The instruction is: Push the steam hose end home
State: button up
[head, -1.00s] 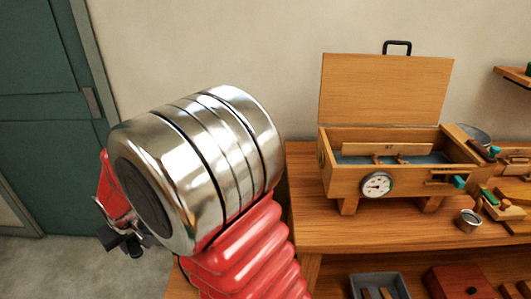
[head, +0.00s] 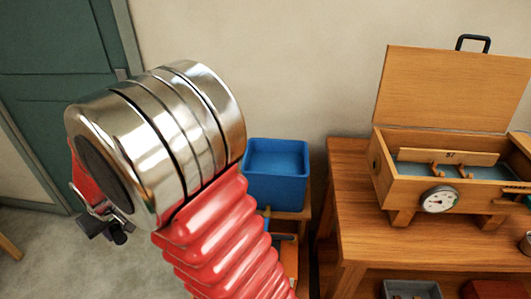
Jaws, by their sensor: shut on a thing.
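The wooden steam box (head: 425,197) stands on the bench at the right with its lid (head: 437,88) raised. A round dial gauge (head: 440,199) sits on its front. A small dark round spot, perhaps a port, shows on its left end (head: 376,168). No hose or hose end can be made out. My own silver and red arm fills the left middle. Small black parts show at its lower left, apart from the box. My fingertips, and anything between them, are hidden.
The wooden bench (head: 350,205) carries the box. A blue bin (head: 275,173) stands on a lower wooden stand left of the bench. A grey tray (head: 411,289) lies on the shelf below. A green door (head: 55,90) is at the far left, with open floor (head: 45,245) before it.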

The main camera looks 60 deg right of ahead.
jog(key=shift+w+a+r, duration=0.15)
jog(key=shift+w+r, duration=0.1)
jog(key=s+d+f+n+g+h, duration=0.1)
jog(key=s+d+g, duration=0.1)
jog(key=s+d, duration=0.6)
jog(key=s+d+g+h, duration=0.2)
jog(key=s+d+g, duration=0.1)
jog(key=d, duration=0.8)
jog(key=s+d+f+n+g+h, duration=0.1)
jog(key=s+d+g, duration=0.1)
jog(key=s+d, duration=0.6)
jog(key=s+d+r+g+h, duration=0.2)
jog(key=s+d+r+g, duration=0.2)
jog(key=s+d, duration=0.7)
jog(key=s+d+r+g+h, duration=0.3)
jog(key=s+d+r, duration=0.4)
jog(key=s+d, duration=0.4)
jog(key=shift+d+n+g, duration=0.3)
jog(key=shift+d+g, duration=0.2)
jog(key=shift+d, duration=0.55)
jog(key=shift+s+d, duration=0.45)
jog(key=shift+s, duration=0.35)
jog(key=shift+s+d, duration=0.5)
jog(key=shift+s, duration=0.3)
jog(key=shift+s+d, duration=0.45)
jog(key=shift+s, duration=0.35)
